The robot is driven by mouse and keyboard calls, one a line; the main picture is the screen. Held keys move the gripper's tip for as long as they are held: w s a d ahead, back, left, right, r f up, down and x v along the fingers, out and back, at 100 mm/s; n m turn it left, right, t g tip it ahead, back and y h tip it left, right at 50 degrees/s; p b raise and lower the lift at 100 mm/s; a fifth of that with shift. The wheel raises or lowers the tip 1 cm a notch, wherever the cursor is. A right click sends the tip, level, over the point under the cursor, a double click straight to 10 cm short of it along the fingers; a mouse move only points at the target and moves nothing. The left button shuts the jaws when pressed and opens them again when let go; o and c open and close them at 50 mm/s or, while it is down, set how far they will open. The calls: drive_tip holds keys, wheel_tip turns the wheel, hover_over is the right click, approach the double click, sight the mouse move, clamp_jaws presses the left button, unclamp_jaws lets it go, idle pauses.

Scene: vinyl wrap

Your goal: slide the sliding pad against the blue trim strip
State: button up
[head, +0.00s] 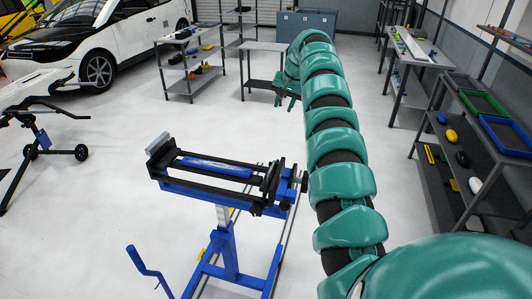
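A blue strip (216,167), which looks like the trim strip, lies lengthwise in the black frame of a blue stand (223,240). A light grey block (158,144) sits at the left end of that frame; I cannot tell whether it is the sliding pad. My teal arm reaches up and away past the right of the stand. My gripper (285,101) hangs near its far end, beyond the stand and apart from the strip. Its two small fingers appear spread, with nothing visible between them.
A grey table (265,46) stands just behind my gripper. A shelf cart (189,65) is to its left. On the right, shelving holds a green tray (484,103) and a blue tray (508,136). A white car (105,40) is at the back left. Open floor surrounds the stand.

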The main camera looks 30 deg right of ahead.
drive_tip(key=s+a+f+g+y, duration=0.2)
drive_tip(key=s+a+f+g, duration=0.15)
drive_tip(key=s, duration=0.25)
drive_tip(key=b, duration=0.4)
approach(273, 165)
drive_tip(key=shift+w+a+f+p, duration=0.2)
drive_tip(key=shift+f+p, duration=0.6)
drive_tip(key=shift+f, duration=0.5)
drive_tip(key=shift+w+a+f+p, duration=0.15)
drive_tip(key=shift+f+p, duration=0.65)
drive_tip(key=shift+f, duration=0.5)
drive_tip(key=shift+w+a+f+p, duration=0.1)
drive_tip(key=shift+a+f+p, duration=0.1)
drive_tip(key=shift+f+p, duration=0.85)
drive_tip(key=shift+f, duration=0.2)
clamp_jaws()
